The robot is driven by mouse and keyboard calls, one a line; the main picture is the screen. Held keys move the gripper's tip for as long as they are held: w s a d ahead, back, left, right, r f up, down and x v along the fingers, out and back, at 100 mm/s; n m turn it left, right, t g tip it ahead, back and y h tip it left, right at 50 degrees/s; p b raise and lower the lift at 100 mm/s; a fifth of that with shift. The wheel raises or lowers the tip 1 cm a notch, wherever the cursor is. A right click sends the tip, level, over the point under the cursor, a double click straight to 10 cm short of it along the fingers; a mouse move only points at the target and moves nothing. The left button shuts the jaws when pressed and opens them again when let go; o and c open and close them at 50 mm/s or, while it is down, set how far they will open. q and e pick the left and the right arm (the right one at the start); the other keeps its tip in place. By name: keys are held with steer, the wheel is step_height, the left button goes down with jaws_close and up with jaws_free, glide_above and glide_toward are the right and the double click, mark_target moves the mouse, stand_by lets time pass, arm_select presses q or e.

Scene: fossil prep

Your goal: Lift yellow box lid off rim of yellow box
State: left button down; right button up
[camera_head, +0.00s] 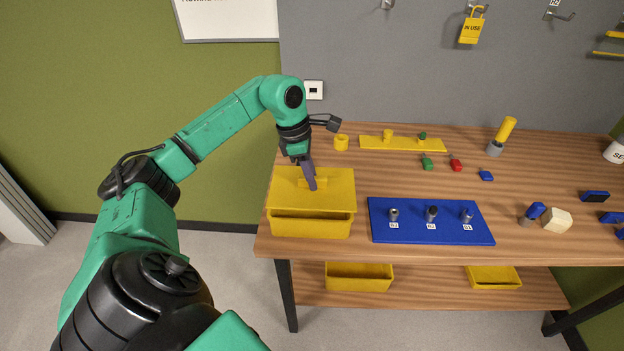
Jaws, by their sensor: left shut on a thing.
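The yellow box (310,228) stands at the left end of the wooden table. Its flat yellow lid (338,190) covers the top, with a small raised yellow handle in the middle. I cannot tell whether the lid touches the rim all round or sits slightly above it. My left gripper (311,184) reaches down from above and is shut on the lid's handle, hiding part of it. My right gripper is not in view.
Small coloured pieces lie farther right. Yellow bins (358,284) sit on the lower shelf.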

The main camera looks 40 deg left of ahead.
mark_target(317, 177)
arm_select(q)
steer(key=shift+r, duration=0.1)
steer(key=p+v, duration=0.3)
steer(key=d+p+v, duration=0.1)
steer(key=v, duration=0.1)
steer(key=shift+w+r+p, duration=0.2)
steer(key=shift+w+p, duration=0.1)
steer(key=shift+f, duration=0.15)
